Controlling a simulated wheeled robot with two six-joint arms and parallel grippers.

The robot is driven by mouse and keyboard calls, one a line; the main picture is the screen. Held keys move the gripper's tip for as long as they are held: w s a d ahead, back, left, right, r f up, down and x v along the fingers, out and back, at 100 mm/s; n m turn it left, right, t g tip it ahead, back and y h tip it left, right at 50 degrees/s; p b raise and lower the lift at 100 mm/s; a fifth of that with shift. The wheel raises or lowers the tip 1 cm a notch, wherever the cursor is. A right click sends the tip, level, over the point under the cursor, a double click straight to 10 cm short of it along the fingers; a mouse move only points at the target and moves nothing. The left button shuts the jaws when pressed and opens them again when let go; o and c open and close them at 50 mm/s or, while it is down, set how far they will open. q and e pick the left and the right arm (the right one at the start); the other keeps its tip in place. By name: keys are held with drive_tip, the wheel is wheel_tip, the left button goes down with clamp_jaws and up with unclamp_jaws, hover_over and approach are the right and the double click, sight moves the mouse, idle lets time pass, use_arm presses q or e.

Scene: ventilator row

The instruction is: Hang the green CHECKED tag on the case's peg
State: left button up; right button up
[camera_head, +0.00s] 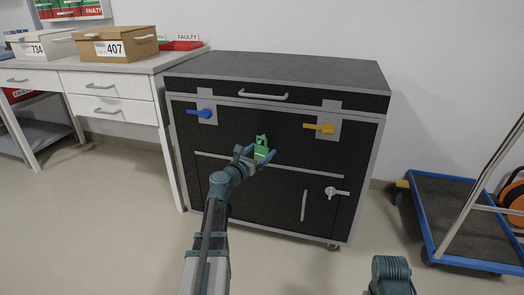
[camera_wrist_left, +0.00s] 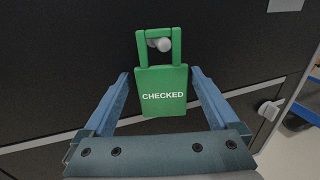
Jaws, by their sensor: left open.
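The green CHECKED tag (camera_wrist_left: 161,82) hangs upright on the front of the black case (camera_head: 234,120). In the left wrist view the peg (camera_wrist_left: 160,44), a pale round knob, shows inside the opening of the tag's handle. The tag also shows small in the head view (camera_head: 261,150). My left gripper (camera_head: 257,155) is at the case front, open, with one blue finger on each side of the tag and a gap to it. My right gripper is out of the head view; only part of my right arm shows at the bottom.
The case has a blue latch (camera_head: 199,113), a yellow latch (camera_head: 319,128) and a grey handle knob (camera_head: 336,192). A white desk (camera_head: 110,85) with boxes stands at the left. A blue-framed cart (camera_head: 465,220) stands at the right. The floor in front is clear.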

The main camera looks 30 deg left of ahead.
use_arm(q)
drive_tip(key=s, duration=1.3)
drive_tip(key=shift+s+r, duration=0.2)
drive_tip(key=d+f+m+g+h+p, duration=0.2)
drive_tip(key=d+m+g+h+p, duration=0.25)
drive_tip(key=d+m, duration=0.75)
drive_tip(key=d+f+m+g+h+p, duration=0.4)
drive_tip(key=d+m, duration=0.3)
drive_tip(key=d, duration=0.9)
drive_tip(key=s+d+m+g+y+p, duration=0.75)
drive_tip(key=s+d+m+g, duration=0.35)
drive_tip(key=m, duration=0.6)
drive_tip(key=s+r+m+y+p, duration=0.1)
drive_tip(key=s+r+p, duration=0.1)
drive_tip(key=r+p, duration=1.7)
drive_tip(key=s+a+r+m+t+y+p, duration=0.1)
drive_tip(key=s+r+m+p, duration=0.1)
drive_tip(key=r+p, duration=1.7)
drive_tip(key=shift+r+y+p, duration=0.3)
drive_tip(key=shift+r+p, duration=0.05)
drive_tip(key=shift+p, duration=0.15)
